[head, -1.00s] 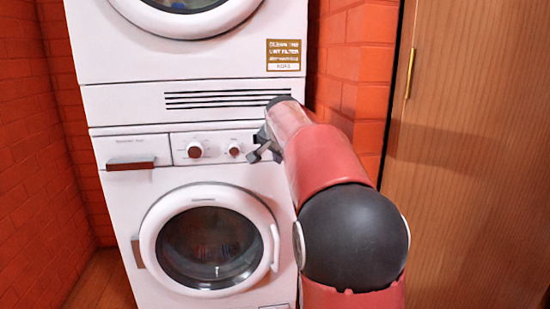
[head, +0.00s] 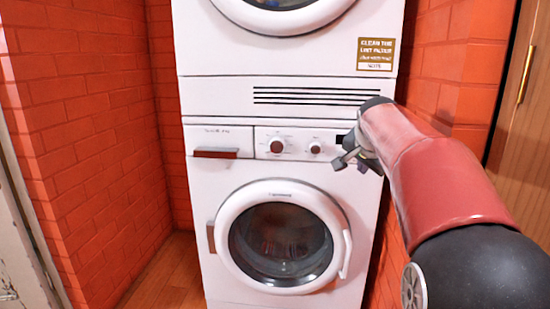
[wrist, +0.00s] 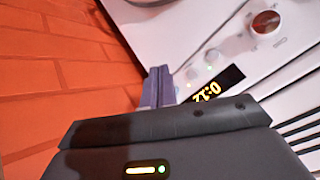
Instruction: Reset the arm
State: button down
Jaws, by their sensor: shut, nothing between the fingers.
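My gripper (head: 352,161) is in front of the right end of the washer's control panel in the head view. Its fingers are together with nothing between them. In the wrist view the closed fingers (wrist: 158,87) point toward the gap between the brick wall and the white panel. My red and black arm reaches in from the lower right of the head view. I cannot tell whether the fingers touch the panel.
The white washer (head: 222,185) has a closed round door (head: 337,215), and a dryer (head: 215,60) stands above it. Red brick walls (head: 85,150) flank both sides. A wooden door (head: 525,140) is at far right. Wooden floor (head: 170,280) shows at lower left.

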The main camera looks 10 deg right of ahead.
jog(key=s+a+f+n+g+y+p, duration=0.1)
jog(key=s+a+f+n+p, duration=0.1)
jog(key=s, duration=0.8)
jog(key=s+a+f+n+y+p, duration=0.1)
jog(key=s+a+f+n+p, duration=0.2)
jog(key=s+a, duration=0.6)
jog(key=s+a+f+n+g+y+p, duration=0.1)
jog(key=s+a+f+n+p, duration=0.2)
jog(key=s, duration=1)
jog(key=a+f+n, duration=0.1)
jog(key=a+n, duration=0.2)
jog(key=shift+n+g, duration=0.3)
jog(key=shift+f, duration=0.15)
